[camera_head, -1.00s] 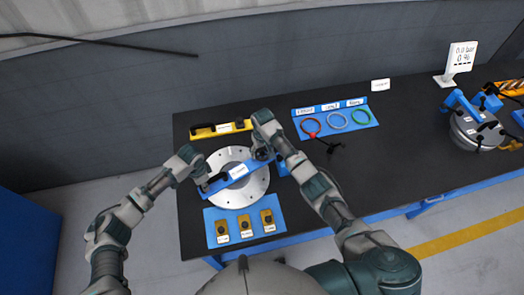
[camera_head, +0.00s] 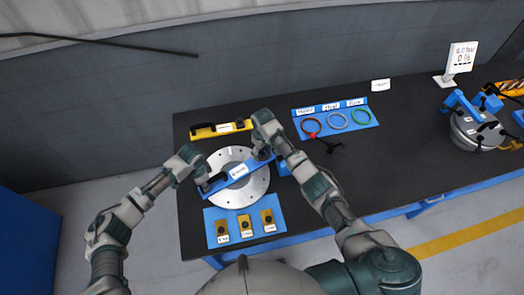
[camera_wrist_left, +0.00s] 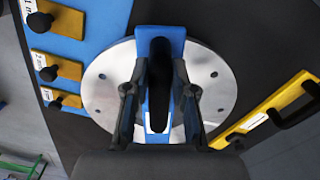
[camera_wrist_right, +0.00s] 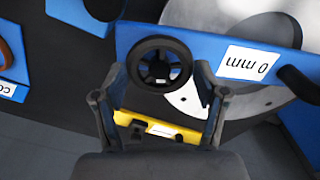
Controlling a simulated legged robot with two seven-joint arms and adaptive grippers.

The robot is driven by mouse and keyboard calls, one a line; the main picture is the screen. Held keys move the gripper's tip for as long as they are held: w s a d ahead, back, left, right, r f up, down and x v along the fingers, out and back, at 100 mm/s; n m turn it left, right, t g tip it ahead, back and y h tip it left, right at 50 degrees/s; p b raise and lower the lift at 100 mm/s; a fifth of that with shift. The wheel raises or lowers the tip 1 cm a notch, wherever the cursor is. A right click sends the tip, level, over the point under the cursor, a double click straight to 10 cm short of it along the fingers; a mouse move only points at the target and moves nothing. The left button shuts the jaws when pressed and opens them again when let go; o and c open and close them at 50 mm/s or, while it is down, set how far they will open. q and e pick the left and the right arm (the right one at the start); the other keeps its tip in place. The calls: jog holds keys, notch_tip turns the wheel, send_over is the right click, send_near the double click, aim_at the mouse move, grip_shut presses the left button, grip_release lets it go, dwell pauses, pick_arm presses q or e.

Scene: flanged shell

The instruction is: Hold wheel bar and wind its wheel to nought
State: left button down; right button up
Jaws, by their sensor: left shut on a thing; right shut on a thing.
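The wheel bar (camera_head: 223,185) is a blue bar lying across the round silver flange (camera_head: 246,201). In the right wrist view its white label (camera_wrist_right: 250,63) reads "0 mm", upside down. My left gripper (camera_head: 204,184) is shut on the black handle (camera_wrist_left: 158,85) at the bar's left end, one finger on each side. My right gripper (camera_head: 262,153) is at the bar's other end. In the right wrist view its fingers stand on both sides of the black spoked wheel (camera_wrist_right: 160,64), shut on it. In the head view the hand hides most of the wheel.
A yellow bar (camera_head: 222,129) with black handles lies behind the flange. A blue plate (camera_head: 232,212) with several brass pieces lies in front. A sign reading 0.96 (camera_head: 461,56) stands far right.

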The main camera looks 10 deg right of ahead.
aim_at(262, 153)
jog(key=shift+s+f, duration=0.2)
jog(key=shift+f, duration=0.05)
jog(key=o, duration=1.2)
jog(key=shift+c, duration=0.2)
jog(key=shift+w, duration=0.15)
jog(key=shift+r, duration=0.2)
jog(key=shift+r, duration=0.3)
notch_tip(262, 153, up, 11)
jog(key=shift+w+a, duration=0.1)
